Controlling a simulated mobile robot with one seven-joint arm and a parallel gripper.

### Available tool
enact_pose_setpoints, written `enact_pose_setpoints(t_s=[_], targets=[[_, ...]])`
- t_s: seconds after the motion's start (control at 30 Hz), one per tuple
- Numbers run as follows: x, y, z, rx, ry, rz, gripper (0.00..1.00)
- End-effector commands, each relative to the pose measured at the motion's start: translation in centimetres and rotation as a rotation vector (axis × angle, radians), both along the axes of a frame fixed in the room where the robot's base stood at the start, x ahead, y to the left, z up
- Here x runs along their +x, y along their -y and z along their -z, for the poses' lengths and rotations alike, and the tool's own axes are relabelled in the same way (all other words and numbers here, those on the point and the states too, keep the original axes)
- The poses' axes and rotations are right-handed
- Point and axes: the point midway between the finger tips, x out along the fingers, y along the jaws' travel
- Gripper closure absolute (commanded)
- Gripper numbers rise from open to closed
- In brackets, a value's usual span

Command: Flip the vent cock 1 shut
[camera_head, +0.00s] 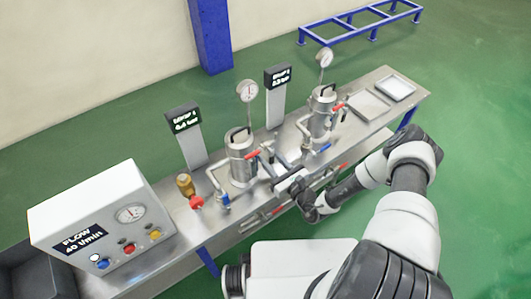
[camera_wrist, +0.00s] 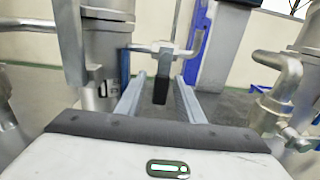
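Two steel vessels stand on the metal bench; the nearer one (camera_head: 241,158) has a gauge and a red lever (camera_head: 253,155) on its right side. I cannot tell for certain which fitting is vent cock 1. My gripper (camera_head: 279,165) is just right of this vessel, partly hidden by its own hand. In the wrist view, its two fingers (camera_wrist: 160,98) are spread apart. A dark lever grip (camera_wrist: 161,85) hangs from a grey bracket and shows between them, with visible gaps on both sides. Whether the grip lies fully between the fingertips or beyond them is unclear.
The second vessel (camera_head: 321,112) stands farther right, with a blue lever (camera_head: 326,147). A flow box (camera_head: 103,213), a brass fitting with a red knob (camera_head: 196,202) and display posts line the bench. Trays (camera_head: 396,87) lie at the far end. Pipes crowd both sides of my gripper.

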Motion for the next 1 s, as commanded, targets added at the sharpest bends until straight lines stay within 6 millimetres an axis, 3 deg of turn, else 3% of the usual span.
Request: enact_pose_setpoints(t_s=[0.53,0.73,1.0], targets=[[-10.5,7.1,-0.1,0.001,-0.004,0.002,0.66],[-12.3,8.3,0.0,0.000,-0.001,0.002,0.66],[-12.6,8.5,0.0,0.000,-0.001,0.000,0.66]])
